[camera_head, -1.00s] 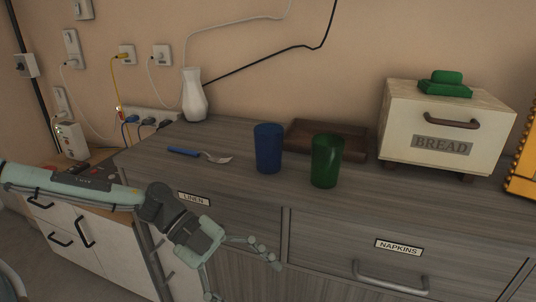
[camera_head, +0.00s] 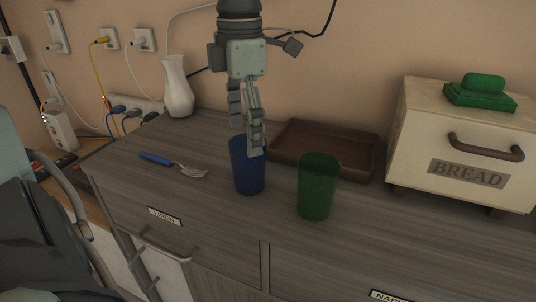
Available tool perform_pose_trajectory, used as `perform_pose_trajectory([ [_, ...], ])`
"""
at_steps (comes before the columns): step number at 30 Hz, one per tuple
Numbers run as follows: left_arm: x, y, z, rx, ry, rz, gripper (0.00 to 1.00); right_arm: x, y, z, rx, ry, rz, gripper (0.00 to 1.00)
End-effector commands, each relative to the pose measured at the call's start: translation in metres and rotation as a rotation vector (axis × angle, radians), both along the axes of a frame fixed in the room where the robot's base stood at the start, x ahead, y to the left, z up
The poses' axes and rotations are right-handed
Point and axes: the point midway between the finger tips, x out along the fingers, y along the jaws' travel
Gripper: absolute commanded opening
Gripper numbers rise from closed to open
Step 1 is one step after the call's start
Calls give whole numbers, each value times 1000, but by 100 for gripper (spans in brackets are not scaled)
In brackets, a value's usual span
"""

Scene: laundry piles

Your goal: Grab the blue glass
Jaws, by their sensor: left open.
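The blue glass (camera_head: 247,178) stands upright on the grey wooden cabinet top, left of the green glass (camera_head: 318,188). My left gripper (camera_head: 247,141) points down from above, at the blue glass's rim. It is open. One fingertip overlaps the front of the rim in the picture; the other ends near the rim's left back. I cannot tell whether either finger touches the glass or reaches inside it. The gripper covers part of the rim. My right gripper is not in view.
A brown tray (camera_head: 361,172) lies behind the glasses. A cream bread box (camera_head: 416,142) with a green butter dish (camera_head: 480,98) on top stands at right. A blue-handled fork (camera_head: 173,164) lies left, and a white vase (camera_head: 178,88) stands at the back left.

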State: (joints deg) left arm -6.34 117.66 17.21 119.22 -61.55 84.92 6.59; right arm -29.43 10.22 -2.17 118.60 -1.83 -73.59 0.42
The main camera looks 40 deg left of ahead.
Motion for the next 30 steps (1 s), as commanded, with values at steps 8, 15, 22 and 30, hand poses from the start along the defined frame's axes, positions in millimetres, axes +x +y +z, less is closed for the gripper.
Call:
perform_pose_trajectory([
  [8,0,-2,-30,-4,4,2,80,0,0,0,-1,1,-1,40],
  [15,4,-5,-66,-5,6,3,80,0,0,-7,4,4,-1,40],
  [22,4,-5,-77,-5,1,3,80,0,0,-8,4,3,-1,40],
  [30,4,-5,-77,-5,1,3,64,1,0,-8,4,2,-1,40],
])
